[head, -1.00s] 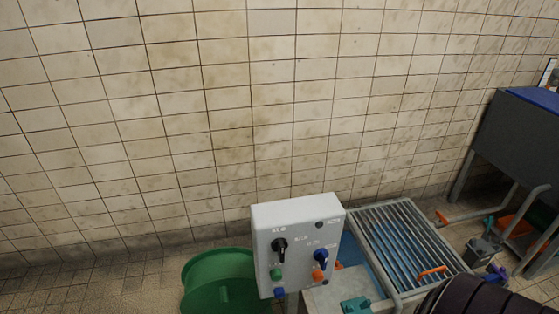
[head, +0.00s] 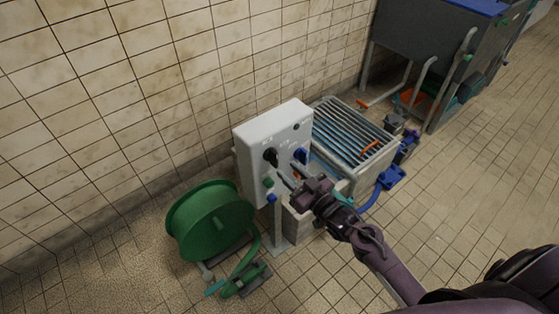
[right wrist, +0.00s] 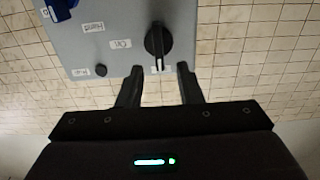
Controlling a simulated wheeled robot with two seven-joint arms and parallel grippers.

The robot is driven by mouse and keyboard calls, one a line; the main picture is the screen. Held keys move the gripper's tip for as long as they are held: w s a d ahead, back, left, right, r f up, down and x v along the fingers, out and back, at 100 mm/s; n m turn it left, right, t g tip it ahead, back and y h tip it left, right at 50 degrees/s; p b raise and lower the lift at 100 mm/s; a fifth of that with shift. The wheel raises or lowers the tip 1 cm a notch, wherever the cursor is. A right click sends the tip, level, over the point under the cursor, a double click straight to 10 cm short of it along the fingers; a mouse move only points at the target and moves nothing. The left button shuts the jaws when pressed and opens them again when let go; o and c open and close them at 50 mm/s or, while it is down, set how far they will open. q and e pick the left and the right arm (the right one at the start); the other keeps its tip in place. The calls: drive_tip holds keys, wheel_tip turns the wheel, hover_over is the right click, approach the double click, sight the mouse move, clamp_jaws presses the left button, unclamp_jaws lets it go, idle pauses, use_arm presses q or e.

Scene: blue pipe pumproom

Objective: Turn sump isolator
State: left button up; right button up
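A pale grey control box (head: 255,140) stands on a post near the tiled wall. Label text is too small to tell which is the sump isolator. My right gripper (head: 287,174) is in front of the box face. In the right wrist view the two fingers (right wrist: 160,76) are open and empty. The black knob (right wrist: 157,40) sits just beyond and between their tips, its pale mark pointing down in that picture. My left gripper is out of view.
A green button (head: 268,183) and a blue part (head: 271,198) sit low on the box. A green hose reel (head: 208,220) stands left. A grated basin (head: 350,135) is behind right, with a blue pipe (head: 385,183) beside it. Tiled floor at right is clear.

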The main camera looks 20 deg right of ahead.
sight(277, 160)
drive_tip(key=x, duration=0.5)
drive_tip(key=shift+w, duration=0.15)
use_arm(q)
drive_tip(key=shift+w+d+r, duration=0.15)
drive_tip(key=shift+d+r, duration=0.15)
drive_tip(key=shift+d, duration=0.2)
use_arm(e)
drive_tip(key=shift+f, duration=0.1)
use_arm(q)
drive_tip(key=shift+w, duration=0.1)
use_arm(e)
clamp_jaws()
